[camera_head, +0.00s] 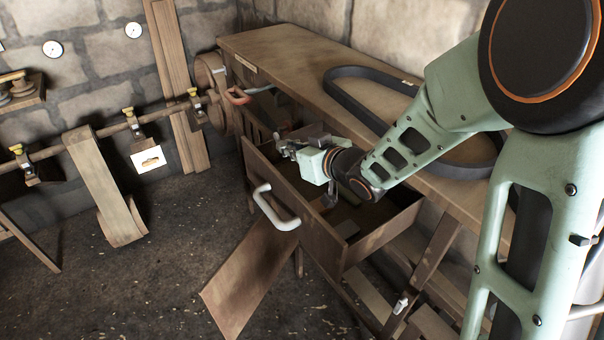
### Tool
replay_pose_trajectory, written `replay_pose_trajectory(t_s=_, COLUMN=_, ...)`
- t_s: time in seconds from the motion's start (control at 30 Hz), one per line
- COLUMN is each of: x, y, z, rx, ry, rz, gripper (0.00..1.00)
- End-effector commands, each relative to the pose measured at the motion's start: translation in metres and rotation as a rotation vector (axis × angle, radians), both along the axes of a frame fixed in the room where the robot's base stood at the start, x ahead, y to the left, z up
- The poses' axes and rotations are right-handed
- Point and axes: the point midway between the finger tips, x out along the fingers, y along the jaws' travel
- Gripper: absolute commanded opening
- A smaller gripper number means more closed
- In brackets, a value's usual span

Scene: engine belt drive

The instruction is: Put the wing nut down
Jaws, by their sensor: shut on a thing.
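My gripper (284,148) is over the open drawer (343,258) of the workbench, near the drawer's far left end. It points left, with its fingers above the drawer's rim. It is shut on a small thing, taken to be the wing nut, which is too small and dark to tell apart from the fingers. A small grey metal piece (330,198) shows below my gripper, inside the drawer. I cannot tell what it is.
A black belt (345,95) lies on the bench top (290,50). The drawer's white handle (268,205) sticks out in front. A shaft (75,145) on brackets with brass-coloured tops runs along the wall. The floor at left is mostly open.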

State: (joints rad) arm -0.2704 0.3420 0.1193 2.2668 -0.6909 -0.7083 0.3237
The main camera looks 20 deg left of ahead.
Motion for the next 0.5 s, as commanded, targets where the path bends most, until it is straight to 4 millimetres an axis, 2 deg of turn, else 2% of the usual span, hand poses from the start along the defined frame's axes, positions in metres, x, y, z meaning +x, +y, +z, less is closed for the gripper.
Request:
replay_pose_trajectory(t_s=0.03, x=0.000, y=0.000, z=-0.011, rx=0.000, ry=0.003, rz=-0.001, gripper=0.00)
replay_pose_trajectory(t_s=0.27, x=0.000, y=0.000, z=-0.028, rx=0.000, ry=0.000, rz=-0.001, gripper=0.00)
replay_pose_trajectory(t_s=0.4, x=0.000, y=-0.001, z=-0.048, rx=-0.001, ry=0.003, rz=-0.001, gripper=0.00)
replay_pose_trajectory(t_s=0.5, x=0.000, y=-0.001, z=-0.056, rx=0.000, ry=0.000, rz=-0.002, gripper=0.00)
